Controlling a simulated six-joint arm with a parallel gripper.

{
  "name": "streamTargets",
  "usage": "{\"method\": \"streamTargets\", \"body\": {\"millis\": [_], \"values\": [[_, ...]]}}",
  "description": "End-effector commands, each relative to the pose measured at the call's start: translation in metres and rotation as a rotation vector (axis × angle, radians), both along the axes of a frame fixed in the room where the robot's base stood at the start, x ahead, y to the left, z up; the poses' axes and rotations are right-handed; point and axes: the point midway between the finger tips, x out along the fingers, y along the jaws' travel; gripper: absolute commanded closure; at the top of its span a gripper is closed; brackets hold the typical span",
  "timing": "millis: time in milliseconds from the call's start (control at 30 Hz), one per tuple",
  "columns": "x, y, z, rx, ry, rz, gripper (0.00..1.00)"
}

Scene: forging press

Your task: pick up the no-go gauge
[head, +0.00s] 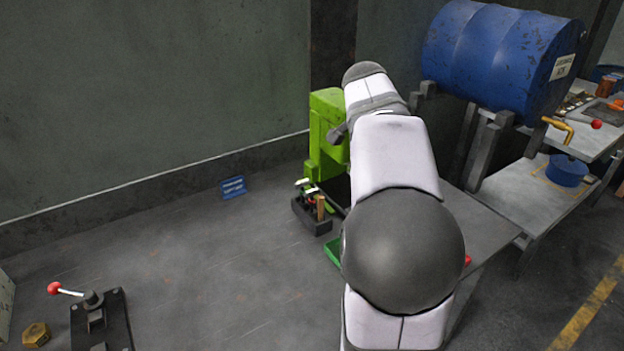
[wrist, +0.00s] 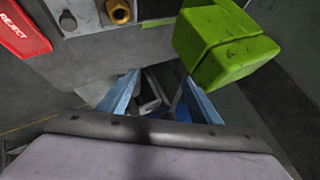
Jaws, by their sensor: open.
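My gripper (wrist: 160,80) shows in the wrist view as two light-blue fingers spread apart beyond my grey and pale wrist. It is open. Grey metal shapes (wrist: 150,98) lie between and beyond the fingers, partly hidden by my wrist; I cannot tell whether one is the no-go gauge. In the head view my arm reaches toward the green press and hides the gripper. A small dark holder (head: 312,222) with several upright items, one with a tan handle, stands left of my arm. I cannot pick out the no-go gauge there for certain.
The green press (head: 326,135) stands at the wall; a green block (wrist: 222,45) is close at upper right in the wrist view. A red REJECT piece (wrist: 22,32) is at upper left. A blue drum (head: 500,58) is at right. The left tabletop is mostly free around a lever fixture (head: 97,315).

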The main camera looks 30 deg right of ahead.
Motion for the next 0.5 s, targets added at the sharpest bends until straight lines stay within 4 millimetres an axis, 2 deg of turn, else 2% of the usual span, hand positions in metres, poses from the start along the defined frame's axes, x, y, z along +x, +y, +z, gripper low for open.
{"method": "streamTargets", "body": {"millis": [33, 100, 167, 233, 267, 333, 400, 500], "values": [[0.013, 0.014, 0.026, 0.067, -0.074, -0.044, 0.42], [0.029, 0.031, 0.038, 0.174, -0.177, -0.121, 0.42], [0.042, 0.046, 0.044, 0.278, -0.255, -0.195, 0.42], [0.054, 0.062, 0.041, 0.417, -0.329, -0.301, 0.42], [0.059, 0.068, 0.036, 0.481, -0.352, -0.353, 0.42], [0.065, 0.08, 0.012, 0.638, -0.384, -0.497, 0.42], [0.065, 0.091, -0.021, 0.789, -0.391, -0.661, 0.42], [0.061, 0.104, -0.059, 0.946, -0.389, -0.861, 0.42]]}}
